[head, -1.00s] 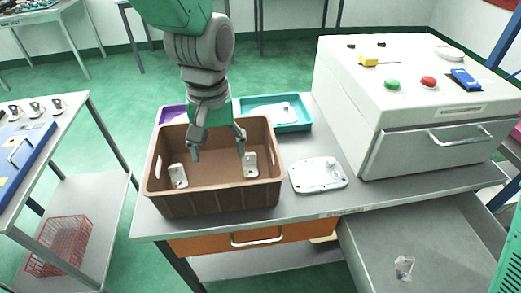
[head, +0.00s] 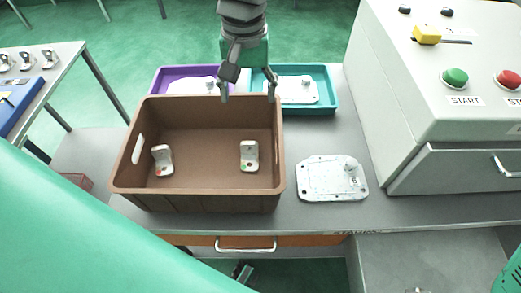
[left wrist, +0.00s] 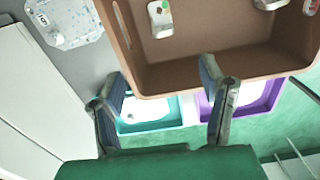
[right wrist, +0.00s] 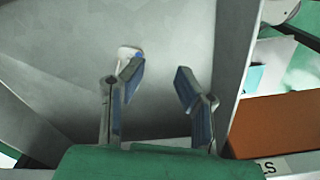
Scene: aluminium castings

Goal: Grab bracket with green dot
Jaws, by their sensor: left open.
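The bracket with a green dot (head: 249,156) is pale metal and stands in the right part of a brown crate (head: 205,200). Its dot shows clearly in the left wrist view, where the bracket (left wrist: 160,20) is at the top. A second bracket (head: 162,158), with a reddish dot, stands in the crate's left part. My left gripper (head: 247,95) is open and empty at the crate's far rim, beyond the green-dot bracket. My right gripper (right wrist: 160,70) is open over a grey surface, apart from a small white and blue piece (right wrist: 128,54).
Purple (head: 160,76) and teal (head: 325,76) trays holding pale castings stand behind the crate. A flat casting (head: 332,180) lies right of it. A white machine (head: 440,100) with buttons blocks the right. Crate walls surround both brackets.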

